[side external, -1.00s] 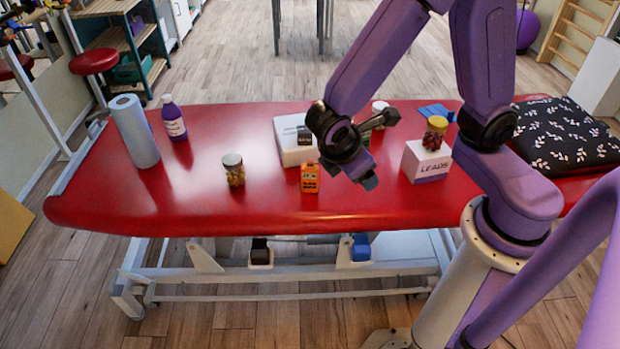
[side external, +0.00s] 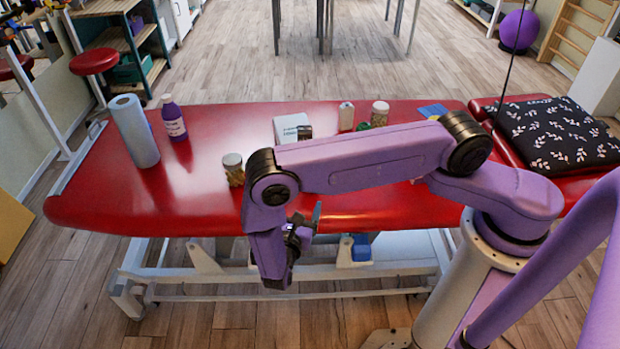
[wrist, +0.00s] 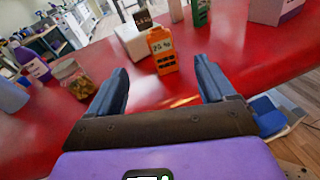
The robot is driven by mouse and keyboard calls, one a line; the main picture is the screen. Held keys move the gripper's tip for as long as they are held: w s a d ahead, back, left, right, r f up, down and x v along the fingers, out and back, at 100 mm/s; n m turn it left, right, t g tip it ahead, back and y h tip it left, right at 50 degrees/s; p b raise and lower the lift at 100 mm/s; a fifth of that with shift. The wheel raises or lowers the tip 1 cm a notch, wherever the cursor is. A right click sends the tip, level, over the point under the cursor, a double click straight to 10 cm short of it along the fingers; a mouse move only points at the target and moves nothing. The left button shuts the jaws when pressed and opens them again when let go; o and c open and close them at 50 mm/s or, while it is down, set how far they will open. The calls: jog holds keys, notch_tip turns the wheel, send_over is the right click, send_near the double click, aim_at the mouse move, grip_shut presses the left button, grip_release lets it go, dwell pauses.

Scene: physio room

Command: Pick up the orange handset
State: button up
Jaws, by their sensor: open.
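The orange handset (wrist: 164,52) stands upright on the red treatment table in the wrist view, with a pale display and dark buttons on its face. In the side view my arm hides it. My gripper (wrist: 162,80) is open and empty. Its two blue-grey fingers point toward the handset, which lies beyond the fingertips and between them in the picture. In the side view my gripper (side external: 300,232) is at the table's near edge, low and in front of it.
A white box (side external: 290,128) stands just behind the handset. A jar (side external: 233,169) is to the left, with a purple bottle (side external: 173,118) and a paper roll (side external: 134,131) further left. Another jar (side external: 380,113) stands at the back. The red table (side external: 200,205) is bare at front left.

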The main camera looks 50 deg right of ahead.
jog(key=w+d+f, duration=0.1)
jog(key=w+d, duration=0.1)
jog(key=d, duration=0.1)
jog(key=w+d+f+n+t, duration=0.1)
jog(key=w+d, duration=0.1)
jog(key=d, duration=0.1)
jog(key=w+d+f+n+t, duration=0.1)
jog(key=w+d+f, duration=0.1)
jog(key=w+d, duration=0.1)
jog(key=shift+d+f, duration=0.1)
jog(key=shift+d, duration=0.45)
jog(key=x, duration=0.4)
jog(key=shift+s+d, duration=0.2)
jog(key=shift+d, duration=0.25)
jog(key=shift+w+d, duration=0.3)
jog(key=c, duration=1.1)
